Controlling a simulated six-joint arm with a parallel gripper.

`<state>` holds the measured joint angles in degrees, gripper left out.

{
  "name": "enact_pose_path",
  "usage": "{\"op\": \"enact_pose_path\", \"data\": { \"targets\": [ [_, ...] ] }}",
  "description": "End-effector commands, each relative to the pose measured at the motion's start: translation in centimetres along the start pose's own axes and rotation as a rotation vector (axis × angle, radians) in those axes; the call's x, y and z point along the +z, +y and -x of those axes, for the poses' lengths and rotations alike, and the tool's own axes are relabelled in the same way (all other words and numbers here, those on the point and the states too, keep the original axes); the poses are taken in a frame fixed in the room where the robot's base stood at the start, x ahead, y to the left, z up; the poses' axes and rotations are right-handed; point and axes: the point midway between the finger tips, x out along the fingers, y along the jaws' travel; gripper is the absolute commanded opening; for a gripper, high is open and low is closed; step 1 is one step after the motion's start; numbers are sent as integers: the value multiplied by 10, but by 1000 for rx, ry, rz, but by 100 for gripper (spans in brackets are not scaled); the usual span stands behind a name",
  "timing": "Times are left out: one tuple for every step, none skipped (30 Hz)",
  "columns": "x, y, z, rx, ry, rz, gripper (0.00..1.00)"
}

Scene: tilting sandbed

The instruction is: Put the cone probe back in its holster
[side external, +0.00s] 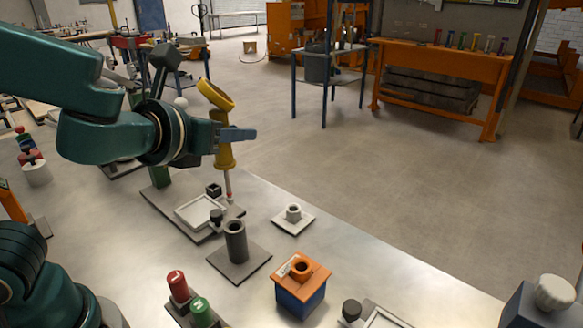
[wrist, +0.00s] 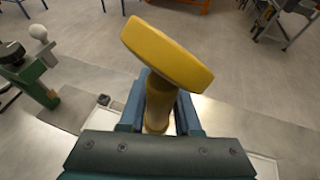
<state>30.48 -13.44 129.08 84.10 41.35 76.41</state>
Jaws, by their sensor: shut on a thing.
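The cone probe (side external: 224,157) has a yellow handle with a wide angled yellow head and a thin pale shaft with a reddish tip. My gripper (side external: 238,134) is shut around its handle and holds it nearly upright. The tip shows over the right corner of a grey base plate; contact is unclear. In the wrist view the yellow head (wrist: 168,54) rises between the blue fingers of my gripper (wrist: 158,108), hiding the shaft. Candidates for the holster are a dark grey tube (side external: 235,242) on a square plate and a short pale socket (side external: 293,213); which one is unclear.
An orange-topped blue block (side external: 301,285) with a round opening stands at the front. Red (side external: 177,286) and green (side external: 200,311) capped pieces stand left of it. A shallow white-rimmed tray (side external: 201,212) lies under the arm.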

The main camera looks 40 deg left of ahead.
Motion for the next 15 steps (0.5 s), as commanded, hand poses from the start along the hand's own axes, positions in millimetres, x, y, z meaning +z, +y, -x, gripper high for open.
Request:
{"op": "enact_pose_path", "data": {
  "targets": [
    [-3,0,-1,1,3,-4,0],
    [-5,0,-2,1,3,-5,0],
    [-8,0,-3,1,3,-5,0],
    [-10,0,-4,1,3,-6,0],
    [-12,0,-5,0,3,-6,0],
    [-14,-1,-6,-1,3,-7,0],
    [-16,-1,-6,-2,3,-6,0],
    [-19,-1,-7,-2,3,-7,0],
    [-21,-1,-8,-1,4,-7,0],
    [-23,-1,-9,0,3,-6,0],
    [-24,-1,-10,0,3,-6,0],
    [-26,0,-11,1,2,-5,0],
    [-28,0,-11,0,2,-5,0],
    [-29,-1,-12,0,2,-5,0],
    [-30,-1,-12,-1,2,-3,0]
  ]
}}
